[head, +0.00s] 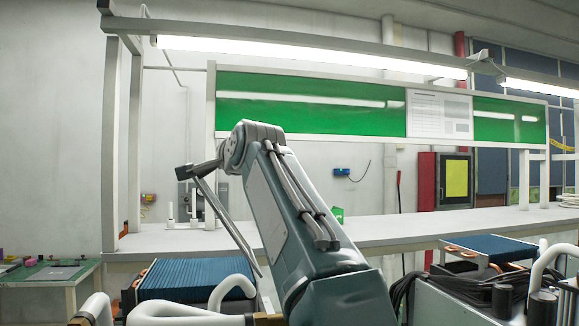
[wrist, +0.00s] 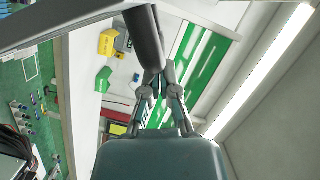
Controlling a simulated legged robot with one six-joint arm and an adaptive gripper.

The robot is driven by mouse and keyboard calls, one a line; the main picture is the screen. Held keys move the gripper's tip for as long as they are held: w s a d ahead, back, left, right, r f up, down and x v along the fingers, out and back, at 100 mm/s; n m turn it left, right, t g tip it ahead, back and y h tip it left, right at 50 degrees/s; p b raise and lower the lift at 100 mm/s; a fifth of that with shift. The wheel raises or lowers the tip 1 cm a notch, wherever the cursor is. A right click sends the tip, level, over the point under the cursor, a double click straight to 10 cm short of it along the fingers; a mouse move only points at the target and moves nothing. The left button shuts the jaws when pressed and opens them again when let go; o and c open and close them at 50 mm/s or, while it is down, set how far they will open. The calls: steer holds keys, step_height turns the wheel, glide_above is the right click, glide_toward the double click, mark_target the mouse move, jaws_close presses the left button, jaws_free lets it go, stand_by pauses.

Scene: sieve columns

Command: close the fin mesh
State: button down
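My gripper (head: 207,167) is raised above the bench at the left of centre in the head view. In the wrist view its two fingers (wrist: 159,76) come together on a dark grey bar (wrist: 147,38). In the head view a long thin grey bar (head: 228,225) slants down to the right from the gripper. Two blue finned blocks stand in front of the bench, one at left (head: 195,279) and one at right (head: 490,247). Both are clear of the gripper. I cannot tell which part is the fin mesh.
A long white bench (head: 390,228) with posts and a green back panel (head: 310,105) runs behind. White curved pipes (head: 230,287) and black cables (head: 420,290) stand close in front. A green-topped table (head: 50,273) is at far left. The air above the bench is mostly free.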

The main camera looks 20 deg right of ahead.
steer(key=w+a+f+n+h, duration=0.1)
steer(key=a+f+n, duration=0.2)
steer(key=a+f, duration=0.1)
steer(key=w+a+f+n+g, duration=0.1)
steer(key=a+f+n, duration=0.1)
steer(key=a+f, duration=0.3)
steer(key=w+a+f+n+g+h, duration=0.1)
steer(key=a+f+n, duration=0.2)
steer(key=a+f, duration=0.2)
steer(key=shift+f+n+h, duration=0.2)
steer(key=shift+n+h, duration=0.1)
steer(key=shift+w+a+f+n+h, duration=0.15)
steer(key=shift+a+f+n, duration=0.1)
steer(key=shift+f, duration=0.25)
steer(key=shift+s+a+f+n+h, duration=0.15)
steer(key=shift+a+f, duration=0.1)
steer(key=shift+f, duration=0.2)
steer(key=shift+w+f, duration=0.1)
